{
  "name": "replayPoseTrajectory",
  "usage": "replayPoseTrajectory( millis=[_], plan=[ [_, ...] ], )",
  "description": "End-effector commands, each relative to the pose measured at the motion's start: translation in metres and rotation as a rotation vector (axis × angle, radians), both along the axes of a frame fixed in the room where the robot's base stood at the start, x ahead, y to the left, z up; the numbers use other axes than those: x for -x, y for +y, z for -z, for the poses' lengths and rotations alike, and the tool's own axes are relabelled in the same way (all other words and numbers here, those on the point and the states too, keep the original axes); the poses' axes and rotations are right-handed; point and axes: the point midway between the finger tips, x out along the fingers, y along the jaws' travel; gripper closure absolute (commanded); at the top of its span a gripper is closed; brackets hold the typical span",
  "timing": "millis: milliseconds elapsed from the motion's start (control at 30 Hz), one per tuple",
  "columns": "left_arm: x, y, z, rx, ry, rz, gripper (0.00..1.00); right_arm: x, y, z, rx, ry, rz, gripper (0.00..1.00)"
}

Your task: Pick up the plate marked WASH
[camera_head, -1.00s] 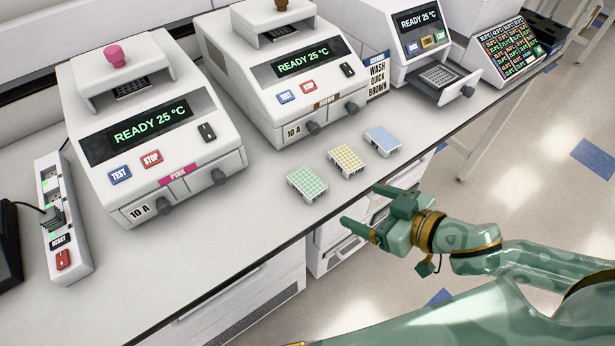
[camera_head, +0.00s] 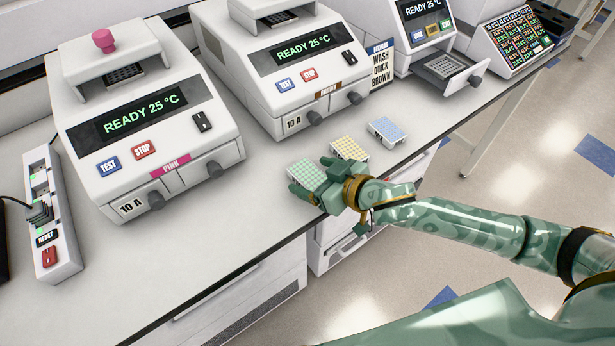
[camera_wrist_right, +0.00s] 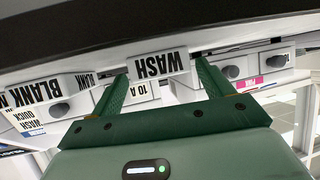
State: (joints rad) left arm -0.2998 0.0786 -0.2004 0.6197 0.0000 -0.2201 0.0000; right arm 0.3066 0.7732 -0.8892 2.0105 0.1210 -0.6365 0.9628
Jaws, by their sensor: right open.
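The plate marked WASH (camera_wrist_right: 160,64) shows its white labelled side in the right wrist view, between my two fingers. By its position it is the plate with the green grid top (camera_head: 306,171) near the bench's front edge in the head view. My right gripper (camera_head: 309,176) is open at this plate, with one finger toward each side. I cannot tell whether the fingers touch it. My left gripper is not in view.
A yellow-topped plate (camera_head: 349,148) stands close beside the green one, and a blue-topped plate (camera_head: 387,130) beyond it. A plate marked BLANK (camera_wrist_right: 35,90) shows in the wrist view. Thermal cyclers marked PINK (camera_head: 140,120) and BROWN (camera_head: 300,62) stand behind. Bare bench (camera_head: 230,225) lies left.

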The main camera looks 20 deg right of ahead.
Motion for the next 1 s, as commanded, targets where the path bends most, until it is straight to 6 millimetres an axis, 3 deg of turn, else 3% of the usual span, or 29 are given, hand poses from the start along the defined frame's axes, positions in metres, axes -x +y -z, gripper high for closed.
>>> replayPoseTrajectory(
  millis=[300, 467, 500, 833, 1000],
  plan=[
    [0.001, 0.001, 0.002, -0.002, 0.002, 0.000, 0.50, -0.006, 0.004, 0.003, 0.000, 0.000, -0.001, 0.23],
    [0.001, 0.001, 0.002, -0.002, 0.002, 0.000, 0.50, -0.006, 0.004, 0.003, 0.000, 0.000, -0.001, 0.68],
    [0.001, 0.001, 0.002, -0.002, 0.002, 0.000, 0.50, -0.006, 0.004, 0.003, 0.000, 0.000, 0.000, 0.72],
    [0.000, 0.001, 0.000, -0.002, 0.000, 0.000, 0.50, -0.006, 0.004, 0.000, 0.000, 0.000, 0.000, 0.72],
    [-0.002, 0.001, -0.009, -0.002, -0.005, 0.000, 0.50, -0.006, 0.004, -0.018, -0.002, -0.002, 0.000, 0.72]
  ],
)
